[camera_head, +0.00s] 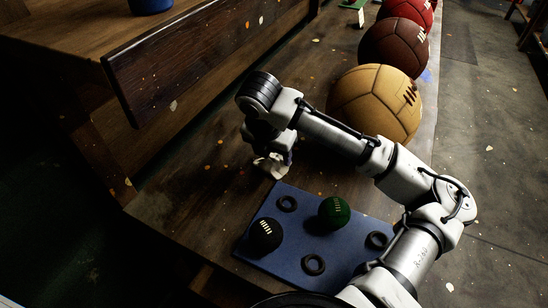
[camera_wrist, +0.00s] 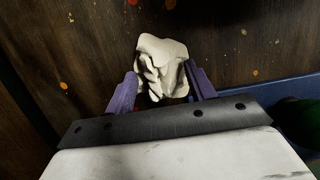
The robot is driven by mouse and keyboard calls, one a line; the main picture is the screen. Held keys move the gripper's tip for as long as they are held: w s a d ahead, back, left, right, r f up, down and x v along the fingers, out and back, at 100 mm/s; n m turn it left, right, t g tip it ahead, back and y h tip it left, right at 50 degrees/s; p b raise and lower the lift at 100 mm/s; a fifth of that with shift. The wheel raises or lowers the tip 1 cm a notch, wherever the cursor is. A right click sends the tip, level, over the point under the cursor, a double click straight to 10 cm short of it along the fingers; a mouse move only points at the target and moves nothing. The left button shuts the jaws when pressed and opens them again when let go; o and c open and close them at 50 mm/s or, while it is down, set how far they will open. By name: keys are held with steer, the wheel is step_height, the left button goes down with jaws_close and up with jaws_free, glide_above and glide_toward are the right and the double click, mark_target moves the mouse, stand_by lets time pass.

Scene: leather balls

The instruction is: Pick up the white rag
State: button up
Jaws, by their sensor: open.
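The white rag (camera_wrist: 163,62) lies crumpled on the wooden bench top in the wrist view. It also shows in the head view (camera_head: 270,167), partly hidden below my gripper, near the far left corner of the blue board. My gripper (camera_wrist: 163,90) has its purple fingers apart, one on each side of the rag's near part. I cannot tell whether the fingers touch the cloth. In the head view my gripper (camera_head: 279,157) points down at the rag.
A blue board (camera_head: 290,235) beside the rag holds a green ball (camera_head: 334,212), a black ball (camera_head: 265,235) and black rings (camera_head: 313,265). Large tan (camera_head: 375,105), maroon (camera_head: 394,47) and red (camera_head: 408,11) balls line the bench behind my arm. A raised wooden ledge (camera_head: 205,60) stands at left.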

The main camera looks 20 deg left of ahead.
steer(key=c, duration=1.1)
steer(key=shift+o, duration=0.2)
steer(key=shift+r, duration=0.2)
